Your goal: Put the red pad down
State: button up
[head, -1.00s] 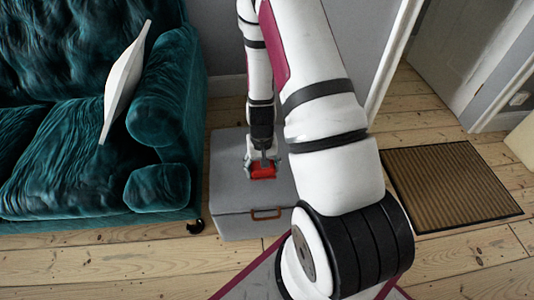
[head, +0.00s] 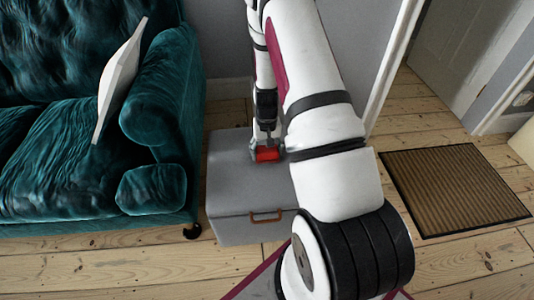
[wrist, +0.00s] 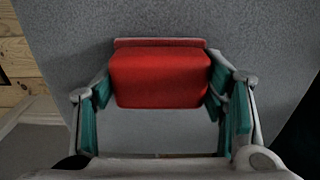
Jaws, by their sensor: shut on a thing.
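The red pad (head: 267,154) shows in the head view at the top of a grey box (head: 232,197), towards its back. In the wrist view the red pad (wrist: 160,78) sits between the two teal-lined fingers of my gripper (wrist: 160,95). My gripper (head: 266,147) is shut on it, pointing down. Grey box surface (wrist: 240,30) fills the background behind the pad; I cannot tell whether the pad touches it.
A teal sofa (head: 60,190) with a white cushion (head: 118,80) stands left of the box. A brown doormat (head: 455,188) lies on the floorboards to the right. The box has a brown handle (head: 266,217) in front. Its top's front left is clear.

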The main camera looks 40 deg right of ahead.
jog(key=shift+f, duration=0.1)
jog(key=o, duration=1.2)
